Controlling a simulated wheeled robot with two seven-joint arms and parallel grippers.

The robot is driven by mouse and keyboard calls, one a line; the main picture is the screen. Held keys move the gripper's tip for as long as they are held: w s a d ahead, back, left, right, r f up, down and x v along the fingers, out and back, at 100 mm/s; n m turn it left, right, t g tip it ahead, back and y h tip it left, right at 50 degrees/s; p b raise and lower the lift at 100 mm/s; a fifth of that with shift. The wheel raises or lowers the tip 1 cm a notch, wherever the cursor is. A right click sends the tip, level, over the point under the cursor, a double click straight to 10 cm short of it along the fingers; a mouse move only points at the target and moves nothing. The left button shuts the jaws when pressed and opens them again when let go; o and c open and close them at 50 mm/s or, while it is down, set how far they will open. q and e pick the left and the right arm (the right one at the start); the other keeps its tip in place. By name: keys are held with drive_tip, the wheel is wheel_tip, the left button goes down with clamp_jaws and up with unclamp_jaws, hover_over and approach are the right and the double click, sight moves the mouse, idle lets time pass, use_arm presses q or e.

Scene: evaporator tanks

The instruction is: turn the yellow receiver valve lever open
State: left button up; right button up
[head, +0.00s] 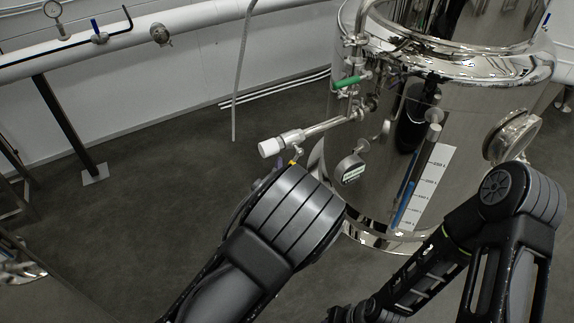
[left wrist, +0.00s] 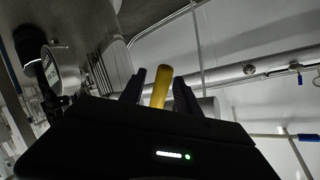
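The yellow receiver valve lever (left wrist: 161,87) shows in the left wrist view between the two fingers of my left gripper (left wrist: 159,88). The fingers stand apart on either side of it, with a narrow gap on the left side; contact on the right side is unclear. In the head view only a small yellow bit of the lever (head: 293,162) shows, just below the white-capped steel pipe. My left wrist hides the rest of it and the left gripper's fingers. My right arm reaches down at the lower right, and its gripper is not visible.
The polished steel tank (head: 385,150) stands just beyond my left wrist. A round gauge (head: 350,170), a green-handled valve (head: 347,82) and a level scale (head: 425,188) are on its front. A white wall pipe (head: 120,45) runs at upper left.

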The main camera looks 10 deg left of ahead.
use_arm(q)
drive_tip(key=p+v, duration=0.1)
drive_tip(key=v, duration=0.5)
drive_tip(key=shift+s, duration=0.1)
drive_tip(key=shift+c, duration=0.5)
drive_tip(key=shift+s+d+r+p, duration=0.1)
drive_tip(key=shift+d+r+p, duration=0.1)
drive_tip(key=shift+d+p, duration=0.2)
drive_tip(key=shift+c, duration=0.7)
drive_tip(key=d, duration=0.1)
drive_tip(key=s+d+m+p, duration=0.1)
drive_tip(key=s+d+m+h+p, duration=0.1)
drive_tip(key=d, duration=0.1)
drive_tip(key=shift+f, duration=0.25)
drive_tip(key=c, duration=0.3)
drive_tip(key=m, duration=0.2)
drive_tip(key=s+d+f+m, duration=0.1)
drive_tip(key=m, duration=0.1)
drive_tip(key=s+d+m+p, duration=0.1)
drive_tip(key=m, duration=0.2)
drive_tip(key=shift+s+d+f+y, duration=0.1)
drive_tip(key=shift+s+f+y, duration=0.1)
drive_tip(key=shift+s+y, duration=0.1)
clamp_jaws()
drive_tip(key=m, duration=0.5)
drive_tip(key=m+y, duration=0.1)
drive_tip(key=m, duration=0.2)
drive_tip(key=shift+s+a+f+m, duration=0.25)
drive_tip(key=shift+s+a+m, duration=0.05)
drive_tip(key=shift+a, duration=0.1)
